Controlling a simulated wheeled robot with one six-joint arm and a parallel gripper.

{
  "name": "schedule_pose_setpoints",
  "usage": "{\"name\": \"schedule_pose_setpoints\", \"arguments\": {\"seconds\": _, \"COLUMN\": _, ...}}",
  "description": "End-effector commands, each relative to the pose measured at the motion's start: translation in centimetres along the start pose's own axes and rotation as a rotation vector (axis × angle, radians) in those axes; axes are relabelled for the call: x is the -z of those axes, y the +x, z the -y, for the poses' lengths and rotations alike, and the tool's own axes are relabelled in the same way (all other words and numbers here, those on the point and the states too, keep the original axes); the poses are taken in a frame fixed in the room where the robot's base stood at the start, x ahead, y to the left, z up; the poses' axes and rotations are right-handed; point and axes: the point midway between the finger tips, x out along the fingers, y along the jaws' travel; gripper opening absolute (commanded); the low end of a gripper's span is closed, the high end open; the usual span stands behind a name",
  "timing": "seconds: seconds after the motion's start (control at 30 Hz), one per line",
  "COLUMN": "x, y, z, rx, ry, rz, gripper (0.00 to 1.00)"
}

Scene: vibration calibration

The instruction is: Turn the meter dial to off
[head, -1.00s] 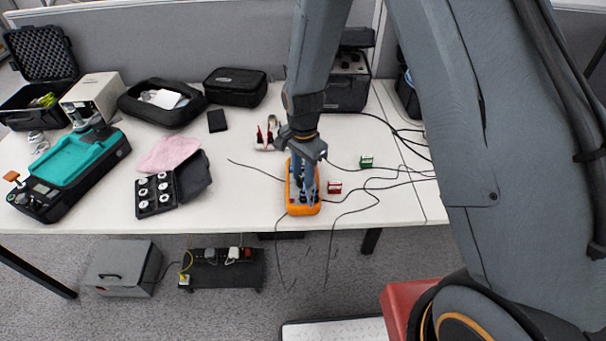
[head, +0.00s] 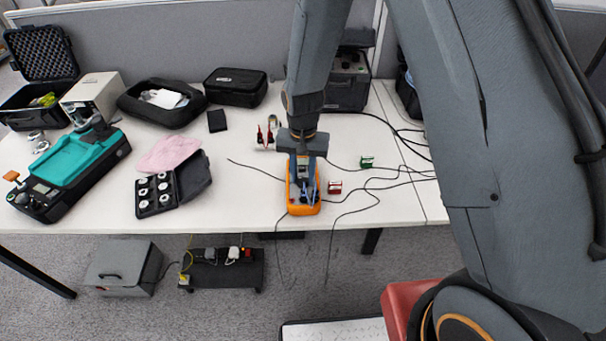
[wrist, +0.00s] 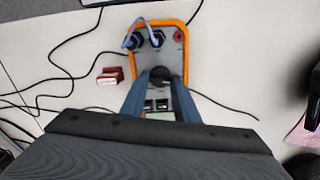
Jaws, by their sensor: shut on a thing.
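The meter (head: 303,209) is orange-edged with a grey face and lies on the white table, partly hidden under my arm in the head view. In the wrist view the meter (wrist: 181,30) shows its jacks and blue plugs at the top. Its dark round dial (wrist: 160,76) is at the middle of the face. My gripper (wrist: 160,80) is over the meter with its two blue-grey fingers closed on the dial from both sides. The dial's pointer setting cannot be read. In the head view my gripper (head: 304,180) points down at the meter.
A small red block (head: 335,187) and a green block (head: 367,161) sit right of the meter, with black cables around them. A black case of white discs (head: 156,194) and a teal machine (head: 78,165) stand to the left.

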Motion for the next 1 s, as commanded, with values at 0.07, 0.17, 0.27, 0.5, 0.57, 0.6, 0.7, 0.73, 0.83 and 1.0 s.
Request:
{"name": "schedule_pose_setpoints", "arguments": {"seconds": 0.07, "x": 0.05, "y": -0.06, "z": 0.05, "rx": 0.001, "ry": -0.023, "rz": -0.001, "gripper": 0.05}}
{"name": "schedule_pose_setpoints", "arguments": {"seconds": 0.17, "x": 0.06, "y": -0.07, "z": 0.06, "rx": 0.001, "ry": -0.043, "rz": -0.002, "gripper": 0.05}}
{"name": "schedule_pose_setpoints", "arguments": {"seconds": 0.27, "x": 0.06, "y": -0.07, "z": 0.06, "rx": 0.001, "ry": -0.055, "rz": -0.002, "gripper": 0.05}}
{"name": "schedule_pose_setpoints", "arguments": {"seconds": 0.5, "x": 0.07, "y": -0.08, "z": 0.06, "rx": 0.001, "ry": -0.058, "rz": -0.002, "gripper": 0.05}}
{"name": "schedule_pose_setpoints", "arguments": {"seconds": 0.57, "x": 0.07, "y": -0.08, "z": 0.06, "rx": 0.001, "ry": -0.058, "rz": -0.002, "gripper": 0.05}}
{"name": "schedule_pose_setpoints", "arguments": {"seconds": 0.6, "x": 0.07, "y": -0.08, "z": 0.06, "rx": 0.001, "ry": -0.058, "rz": -0.002, "gripper": 0.05}}
{"name": "schedule_pose_setpoints", "arguments": {"seconds": 0.7, "x": 0.07, "y": -0.08, "z": 0.06, "rx": 0.001, "ry": -0.058, "rz": -0.002, "gripper": 0.38}}
{"name": "schedule_pose_setpoints", "arguments": {"seconds": 0.73, "x": 0.07, "y": -0.07, "z": 0.06, "rx": 0.001, "ry": -0.058, "rz": -0.002, "gripper": 0.43}}
{"name": "schedule_pose_setpoints", "arguments": {"seconds": 0.83, "x": 0.05, "y": -0.06, "z": 0.05, "rx": 0.001, "ry": -0.057, "rz": -0.001, "gripper": 0.46}}
{"name": "schedule_pose_setpoints", "arguments": {"seconds": 1.0, "x": 0.03, "y": -0.04, "z": 0.04, "rx": 0.001, "ry": -0.057, "rz": -0.001, "gripper": 0.46}}
